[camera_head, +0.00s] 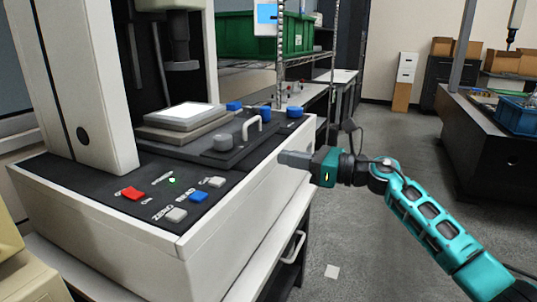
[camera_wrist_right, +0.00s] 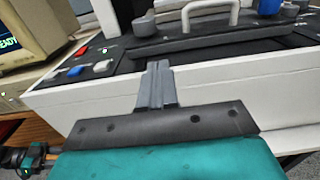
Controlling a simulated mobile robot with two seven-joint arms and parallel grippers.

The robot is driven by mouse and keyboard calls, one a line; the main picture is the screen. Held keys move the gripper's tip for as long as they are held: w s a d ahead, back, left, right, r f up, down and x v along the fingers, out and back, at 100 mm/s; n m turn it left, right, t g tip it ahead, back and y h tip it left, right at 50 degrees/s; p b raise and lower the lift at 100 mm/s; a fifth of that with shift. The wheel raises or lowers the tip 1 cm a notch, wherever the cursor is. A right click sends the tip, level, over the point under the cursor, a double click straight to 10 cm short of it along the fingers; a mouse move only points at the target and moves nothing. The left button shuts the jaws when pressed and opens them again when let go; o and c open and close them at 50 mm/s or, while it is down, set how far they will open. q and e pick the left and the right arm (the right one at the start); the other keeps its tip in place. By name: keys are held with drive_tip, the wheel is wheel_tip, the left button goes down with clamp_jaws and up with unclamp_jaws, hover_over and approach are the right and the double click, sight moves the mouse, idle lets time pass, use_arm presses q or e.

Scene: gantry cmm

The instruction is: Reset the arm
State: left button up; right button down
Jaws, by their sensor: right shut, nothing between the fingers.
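My right arm is teal and comes in from the lower right in the head view. Its right gripper (camera_head: 284,157) is shut and empty, just beside the right side of a white machine (camera_head: 225,215) with a black top panel. In the right wrist view the gripper's closed fingers (camera_wrist_right: 157,68) point at the machine's white side wall (camera_wrist_right: 230,78). I cannot tell whether the fingertips touch it.
The panel holds a red button (camera_head: 131,193), a blue button (camera_head: 198,197), white buttons and a metal handle (camera_head: 252,125). A beige computer monitor (camera_wrist_right: 35,30) stands at left in the wrist view. A shelf with a green bin (camera_head: 240,35) is behind. Open floor (camera_head: 400,150) lies to the right.

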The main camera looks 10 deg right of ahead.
drive_tip(key=v, duration=0.5)
drive_tip(key=s+a+f+n+t+h, duration=0.15)
drive_tip(key=s+f+n+h, duration=0.45)
drive_tip(key=s+f+n, duration=0.8)
drive_tip(key=s+a+f+n+h, duration=0.2)
drive_tip(key=s+f+n+h, duration=0.4)
drive_tip(key=s+f+n, duration=0.95)
use_arm(q)
drive_tip(key=s+a+r+y+p, duration=0.1)
drive_tip(key=a+r+p, duration=0.2)
drive_tip(key=r+p, duration=0.7)
drive_tip(key=p, duration=0.4)
drive_tip(key=shift+a, duration=0.15)
use_arm(e)
wheel_tip(320, 180, up, 8)
drive_tip(key=d+m+h, duration=0.1)
drive_tip(key=d+m, duration=0.1)
drive_tip(key=shift+w+g, duration=0.2)
drive_tip(key=shift+g, duration=0.15)
drive_tip(key=shift+f, duration=0.15)
